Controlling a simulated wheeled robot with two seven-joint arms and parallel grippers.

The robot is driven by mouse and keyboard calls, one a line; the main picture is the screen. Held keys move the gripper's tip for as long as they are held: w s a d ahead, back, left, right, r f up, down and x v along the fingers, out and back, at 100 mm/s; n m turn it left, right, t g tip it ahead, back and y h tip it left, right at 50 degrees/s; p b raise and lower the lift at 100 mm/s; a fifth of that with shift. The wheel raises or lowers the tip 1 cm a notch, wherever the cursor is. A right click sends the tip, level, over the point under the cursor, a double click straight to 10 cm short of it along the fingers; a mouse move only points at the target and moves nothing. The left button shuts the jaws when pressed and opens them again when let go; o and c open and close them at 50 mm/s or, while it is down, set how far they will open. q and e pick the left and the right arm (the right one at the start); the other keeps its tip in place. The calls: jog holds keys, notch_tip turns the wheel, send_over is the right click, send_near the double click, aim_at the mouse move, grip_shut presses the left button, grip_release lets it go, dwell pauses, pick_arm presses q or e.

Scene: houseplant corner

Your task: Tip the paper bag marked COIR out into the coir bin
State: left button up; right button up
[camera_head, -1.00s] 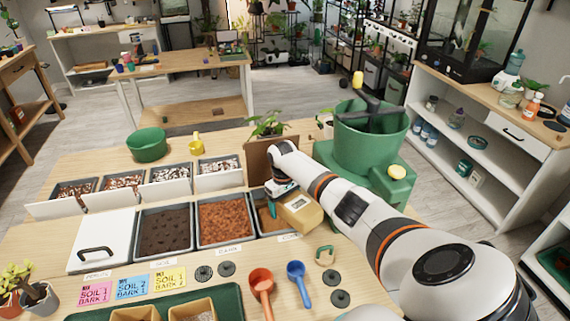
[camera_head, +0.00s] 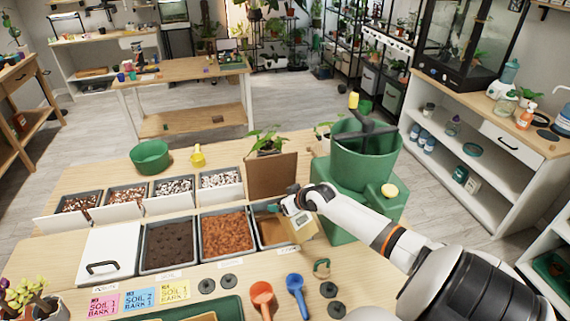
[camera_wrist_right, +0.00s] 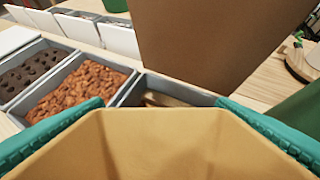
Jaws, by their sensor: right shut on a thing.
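My right gripper (camera_head: 287,205) is shut on the tan paper bag (camera_head: 304,231), which has a pale label on its side. The bag is tilted and held at the right edge of the coir bin (camera_head: 258,238), a grey open bin with some brown material low inside. In the right wrist view the teal fingers are on both sides of the bag (camera_wrist_right: 160,145). Its plain tan paper fills the bottom of that view, and no coir shows there. The coir bin (camera_wrist_right: 135,92) is just beyond it. I see nothing falling. My left gripper is not in view.
The bark bin (camera_head: 225,235) and soil bin (camera_head: 168,245) stand left of the coir bin. A brown upright board (camera_head: 272,176) is behind it. A large green machine (camera_head: 360,165) stands to the right. Orange (camera_head: 262,297) and blue (camera_head: 297,291) scoops lie in front.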

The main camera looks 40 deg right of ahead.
jog(key=shift+s+r+t+b, duration=0.1)
jog(key=shift+t+b, duration=0.3)
jog(key=shift+t, duration=0.2)
jog(key=t+b, duration=0.2)
jog(key=r+t+b, duration=0.1)
jog(key=t+b, duration=0.1)
jog(key=b, duration=0.1)
jog(key=t+b, duration=0.2)
jog(key=b, duration=0.1)
jog(key=shift+w+r+h, duration=0.2)
jog(key=shift+r+h, duration=0.1)
jog(key=shift+r, duration=0.1)
jog(key=shift+r+t+b, duration=0.2)
jog(key=shift+t+b, duration=0.2)
jog(key=shift+b, duration=0.15)
jog(key=shift+r, duration=0.2)
